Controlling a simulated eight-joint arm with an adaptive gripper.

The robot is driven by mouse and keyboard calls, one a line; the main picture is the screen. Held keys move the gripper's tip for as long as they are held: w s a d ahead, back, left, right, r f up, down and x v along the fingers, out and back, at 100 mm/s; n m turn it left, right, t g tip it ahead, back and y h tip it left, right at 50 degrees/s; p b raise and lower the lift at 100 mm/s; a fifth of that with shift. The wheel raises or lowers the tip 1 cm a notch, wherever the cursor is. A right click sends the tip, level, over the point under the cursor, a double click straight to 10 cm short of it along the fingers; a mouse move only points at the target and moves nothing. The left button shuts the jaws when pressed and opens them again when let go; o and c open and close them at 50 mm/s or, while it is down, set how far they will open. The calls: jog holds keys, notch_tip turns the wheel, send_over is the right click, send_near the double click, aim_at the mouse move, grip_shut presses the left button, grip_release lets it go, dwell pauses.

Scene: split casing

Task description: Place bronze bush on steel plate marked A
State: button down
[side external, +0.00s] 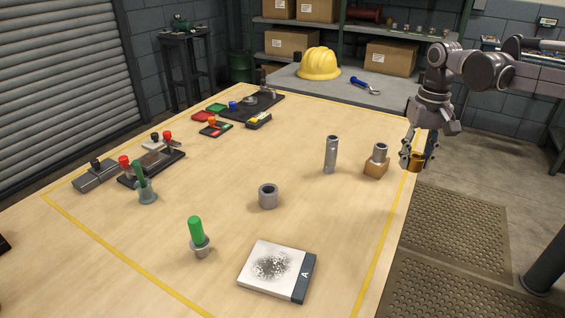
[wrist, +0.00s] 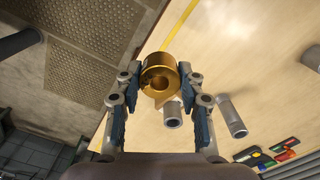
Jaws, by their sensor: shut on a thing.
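My gripper (side external: 418,161) is at the right edge of the table in the side external view, shut on a bronze bush (side external: 416,160). In the wrist view the bronze bush (wrist: 159,73) is a gold-coloured ring with a bore, held between the two fingers of my gripper (wrist: 157,78). The steel plate marked A (side external: 272,267) lies flat near the front of the table, with a dark patch on its top and a dark edge strip bearing the letter A. The bush is held well away from the plate, above and behind it to the right.
A wooden block with a grey cylinder (side external: 380,152) stands just left of my gripper. A tall grey tube (side external: 331,155), a grey ring (side external: 268,196) and a green-handled piece (side external: 198,235) stand on the table. Several fixtures lie at the far left. Bare table surrounds the plate.

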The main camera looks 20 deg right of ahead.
jog(key=s+a+r+n, duration=0.1)
jog(key=s+a+n, duration=0.25)
jog(key=a, duration=1.05)
jog(key=n, duration=0.4)
send_over(278, 267)
notch_tip(278, 267, down, 6)
jog(key=shift+d, duration=0.15)
jog(key=shift+f, duration=2.1)
jog(key=shift+f, duration=0.1)
jog(key=c, duration=0.8)
grip_release()
